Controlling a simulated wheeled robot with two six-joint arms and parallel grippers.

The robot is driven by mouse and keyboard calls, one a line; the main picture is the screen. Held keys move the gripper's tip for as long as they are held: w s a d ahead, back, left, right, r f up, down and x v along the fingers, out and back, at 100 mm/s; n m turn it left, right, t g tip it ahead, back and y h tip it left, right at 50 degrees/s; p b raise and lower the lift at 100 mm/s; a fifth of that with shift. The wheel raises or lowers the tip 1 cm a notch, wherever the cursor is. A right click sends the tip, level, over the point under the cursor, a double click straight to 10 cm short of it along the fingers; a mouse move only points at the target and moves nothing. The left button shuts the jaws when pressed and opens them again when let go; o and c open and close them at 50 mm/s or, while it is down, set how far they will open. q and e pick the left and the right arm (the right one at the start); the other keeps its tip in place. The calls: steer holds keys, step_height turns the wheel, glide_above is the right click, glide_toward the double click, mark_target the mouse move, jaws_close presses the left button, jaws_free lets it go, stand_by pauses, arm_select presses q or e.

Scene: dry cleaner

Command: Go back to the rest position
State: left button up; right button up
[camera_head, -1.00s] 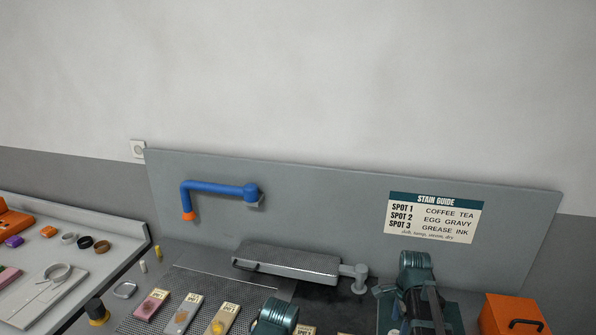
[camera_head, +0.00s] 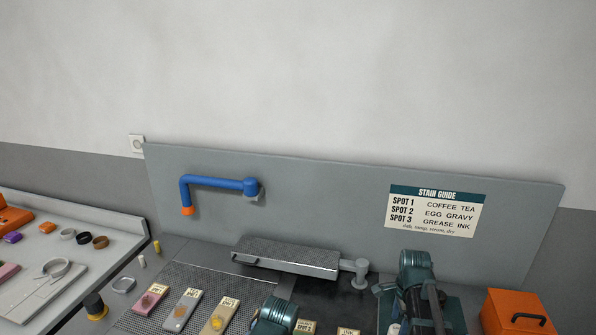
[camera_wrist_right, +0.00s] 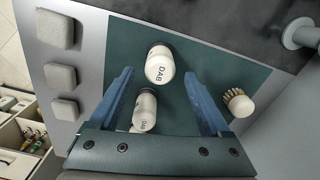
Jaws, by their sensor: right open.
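My right gripper (camera_wrist_right: 160,75) shows in the right wrist view with its two blue fingers apart and nothing clamped between them. Past the fingers is a dark green mat (camera_wrist_right: 225,70) with two white bottles marked DAB, one upper (camera_wrist_right: 159,62) and one lower (camera_wrist_right: 145,108). A small brush (camera_wrist_right: 239,103) stands to the right of the right finger. In the head view, teal arm links of mine show at the bottom middle and the lower right. The right fingertips are hidden there, and my left gripper is out of view.
Stain cards (camera_head: 187,310) lie on a perforated board. Behind is a grey pressing arm (camera_head: 285,257), with a blue pipe (camera_head: 218,185) on the back panel. An orange box (camera_head: 519,312) is at right, a side table (camera_head: 110,262) at left. Grey pads (camera_wrist_right: 61,78) line the left in the wrist view.

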arm_select(q)
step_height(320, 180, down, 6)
steer(key=b, duration=0.5)
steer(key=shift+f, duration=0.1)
arm_select(e)
step_height(320, 180, down, 6)
steer(key=shift+f, duration=0.1)
step_height(320, 180, up, 5)
steer(key=p, duration=0.4)
steer(key=shift+a+p, duration=0.15)
steer(key=shift+p, duration=0.15)
arm_select(q)
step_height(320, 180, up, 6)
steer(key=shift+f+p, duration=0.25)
steer(key=shift+p, duration=0.1)
arm_select(e)
steer(key=s+a, duration=0.2)
steer(key=a, duration=0.2)
steer(key=s+a, duration=0.2)
steer(key=a, duration=0.3)
steer(key=s+a, duration=0.2)
steer(key=a, duration=0.3)
steer(key=shift+s+a+r, duration=0.15)
steer(key=shift+s+r, duration=0.15)
steer(key=shift+s, duration=0.05)
